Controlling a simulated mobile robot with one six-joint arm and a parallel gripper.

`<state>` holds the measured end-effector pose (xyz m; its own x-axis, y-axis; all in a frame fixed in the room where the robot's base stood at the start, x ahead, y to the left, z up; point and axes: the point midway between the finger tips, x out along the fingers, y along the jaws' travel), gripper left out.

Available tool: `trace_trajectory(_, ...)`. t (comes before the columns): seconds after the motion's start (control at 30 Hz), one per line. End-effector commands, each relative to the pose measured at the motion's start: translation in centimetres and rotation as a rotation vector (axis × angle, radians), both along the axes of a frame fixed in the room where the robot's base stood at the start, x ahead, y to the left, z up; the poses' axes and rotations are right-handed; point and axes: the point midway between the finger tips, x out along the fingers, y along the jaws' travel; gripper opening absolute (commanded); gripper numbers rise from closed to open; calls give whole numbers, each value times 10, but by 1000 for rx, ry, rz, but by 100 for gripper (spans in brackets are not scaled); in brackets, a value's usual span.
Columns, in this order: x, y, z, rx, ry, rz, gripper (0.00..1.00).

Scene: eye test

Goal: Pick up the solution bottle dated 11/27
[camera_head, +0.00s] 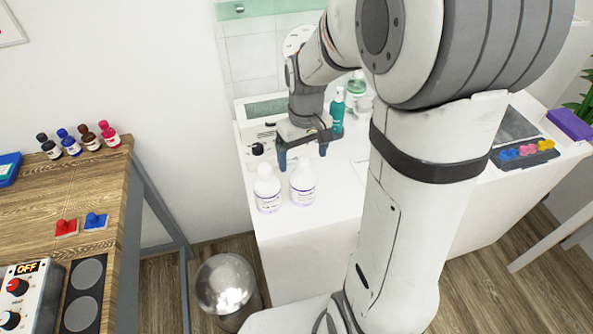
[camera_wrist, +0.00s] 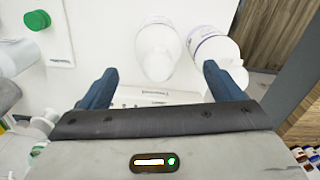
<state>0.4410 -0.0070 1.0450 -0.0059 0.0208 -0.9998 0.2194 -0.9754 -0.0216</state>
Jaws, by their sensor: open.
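Two white bottles with printed labels stand upright side by side near the front left of the white counter, a left bottle (camera_head: 267,190) and a right bottle (camera_head: 303,184). The dates on their labels are too small to read. My gripper (camera_head: 303,155) is open and empty, pointing down just behind and above the bottles. In the wrist view, one white bottle (camera_wrist: 157,52) appears ahead, between the blue fingers of my gripper (camera_wrist: 160,70). The other bottle (camera_wrist: 211,48) is just beyond the right finger, partly hidden by it.
A teal bottle (camera_head: 337,114) stands right of my gripper, and a small black-capped bottle (camera_head: 257,151) stands left. A white device (camera_head: 262,112) is behind. A wooden table (camera_head: 110,170) with several ink bottles is at left. The counter's left edge is close to the bottles.

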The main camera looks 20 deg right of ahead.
Motion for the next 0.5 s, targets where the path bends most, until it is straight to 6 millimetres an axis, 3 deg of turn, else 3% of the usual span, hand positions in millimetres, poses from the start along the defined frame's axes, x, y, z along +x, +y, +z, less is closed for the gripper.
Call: trace_trajectory(0.5,0,-2,-63,1,1,-2,86)
